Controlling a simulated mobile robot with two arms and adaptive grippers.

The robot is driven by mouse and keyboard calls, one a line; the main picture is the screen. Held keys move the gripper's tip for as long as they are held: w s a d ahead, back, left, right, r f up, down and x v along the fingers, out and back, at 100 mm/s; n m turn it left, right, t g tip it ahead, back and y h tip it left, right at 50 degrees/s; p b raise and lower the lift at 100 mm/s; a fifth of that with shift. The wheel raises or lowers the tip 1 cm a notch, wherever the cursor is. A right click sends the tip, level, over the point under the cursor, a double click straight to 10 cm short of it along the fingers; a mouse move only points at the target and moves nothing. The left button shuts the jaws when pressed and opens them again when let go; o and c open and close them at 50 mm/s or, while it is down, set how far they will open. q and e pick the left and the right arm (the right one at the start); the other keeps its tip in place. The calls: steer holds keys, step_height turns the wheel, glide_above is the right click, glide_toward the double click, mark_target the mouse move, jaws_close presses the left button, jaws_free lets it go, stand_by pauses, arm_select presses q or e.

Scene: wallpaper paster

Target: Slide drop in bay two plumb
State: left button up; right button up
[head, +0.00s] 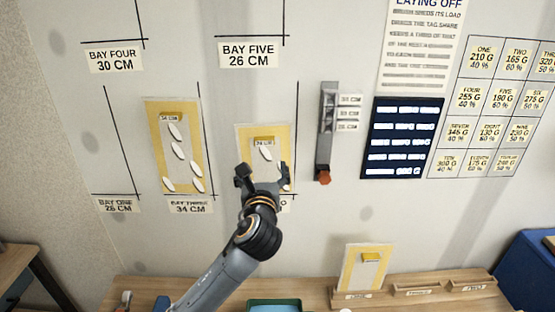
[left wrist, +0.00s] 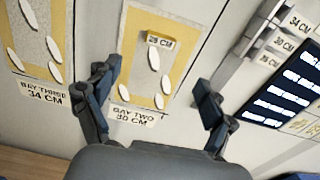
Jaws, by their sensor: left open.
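The bay two drop (head: 242,140) is a yellow sheet with a pale middle panel, white oval marks and a small number tag, flat on the wall. It also shows in the left wrist view (left wrist: 188,45). A dark vertical line (head: 297,105) runs just right of it with a narrow gap; I cannot tell whether the drop is tilted. My left gripper (head: 264,176) is open in front of the drop's lower half, hiding part of it and the bay two label. In the left wrist view its fingers (left wrist: 158,78) straddle the drop, holding nothing. The label (left wrist: 133,117) reads BAY TWO 30 CM.
Another yellow drop (head: 152,130) hangs in bay three to the left. A grey rail with a red end (head: 325,130) is mounted right of bay two, beside a dark blue panel (head: 405,140). A third yellow sheet (head: 350,265) stands on the wooden bench (head: 440,297) below.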

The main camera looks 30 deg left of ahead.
mark_target(264, 142)
arm_select(q)
steer(key=p+x, duration=0.1)
steer(key=x, duration=0.5)
steer(key=p+x, duration=0.2)
steer(key=x, duration=0.5)
steer(key=shift+w+a+r, duration=0.2)
steer(key=shift+w+r, duration=0.05)
steer(key=c, duration=1.3)
